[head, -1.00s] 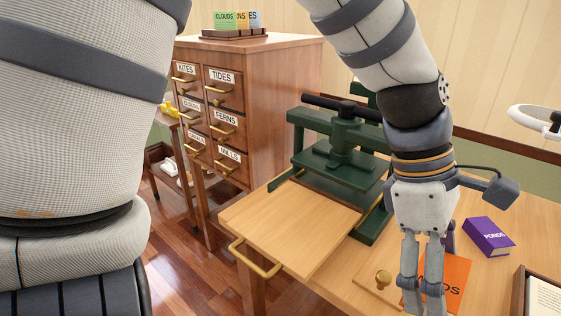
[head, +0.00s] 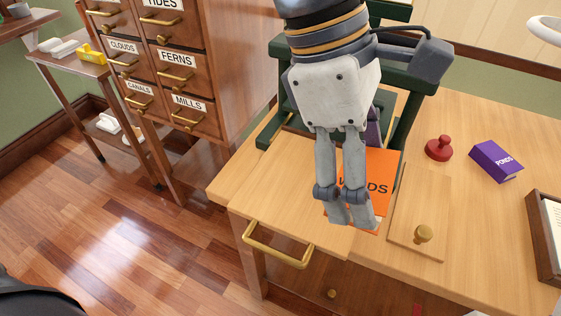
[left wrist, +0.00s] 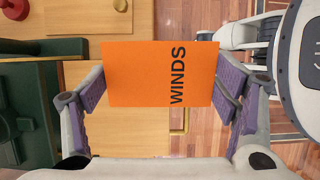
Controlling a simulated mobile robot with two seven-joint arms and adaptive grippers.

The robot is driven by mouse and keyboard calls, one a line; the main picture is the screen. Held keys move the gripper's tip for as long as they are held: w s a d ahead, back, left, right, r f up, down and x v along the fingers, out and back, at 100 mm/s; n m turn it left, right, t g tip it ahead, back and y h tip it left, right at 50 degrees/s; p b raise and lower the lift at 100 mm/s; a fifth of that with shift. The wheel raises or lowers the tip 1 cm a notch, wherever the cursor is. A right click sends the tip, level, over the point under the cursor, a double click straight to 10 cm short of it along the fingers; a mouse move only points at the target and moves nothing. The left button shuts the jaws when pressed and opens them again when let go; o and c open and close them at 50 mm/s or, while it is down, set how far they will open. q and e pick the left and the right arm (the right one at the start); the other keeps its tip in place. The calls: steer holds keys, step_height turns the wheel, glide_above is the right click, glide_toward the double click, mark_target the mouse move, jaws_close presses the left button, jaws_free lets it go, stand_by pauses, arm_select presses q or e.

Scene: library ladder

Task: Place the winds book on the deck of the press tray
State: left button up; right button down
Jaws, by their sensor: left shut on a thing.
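The orange winds book (head: 378,165) is held by my left gripper (head: 351,222), whose arm comes down from the top of the head view. In the left wrist view the book (left wrist: 145,75) lies across between the two purple-padded fingers, its WINDS lettering showing. The press tray's pale wooden deck (head: 268,185) is pulled out from the green press (head: 405,110), with a brass handle (head: 278,250) at its front. The book is over the right part of the deck; whether it touches the deck I cannot tell. The gripper hides part of the book and press. My right gripper is not in view.
Right of the deck lies a wooden board (head: 415,200) with a brass knob (head: 423,233). A red stamp (head: 439,148), a purple PONDS book (head: 496,161) and a framed tray (head: 542,225) are further right. A drawer cabinet (head: 220,70) stands left. The deck's left part is clear.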

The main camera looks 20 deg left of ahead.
arm_select(q)
steer(key=shift+w+a, duration=0.15)
steer(key=shift+a, duration=0.1)
steer(key=w+a+f, duration=0.3)
steer(key=w+a, duration=0.1)
steer(key=w, duration=0.2)
steer(key=b, duration=0.1)
glide_above(308, 174)
steer(key=f, duration=0.4)
steer(key=s+d+f, duration=0.1)
steer(key=f, duration=0.3)
steer(key=w+a+f, duration=0.1)
steer(key=f, duration=0.1)
steer(key=shift+b, duration=0.4)
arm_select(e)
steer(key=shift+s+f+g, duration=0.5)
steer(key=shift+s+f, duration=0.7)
arm_select(q)
steer(key=shift+r, duration=0.1)
steer(key=o, duration=1.2)
steer(key=shift+f, duration=0.2)
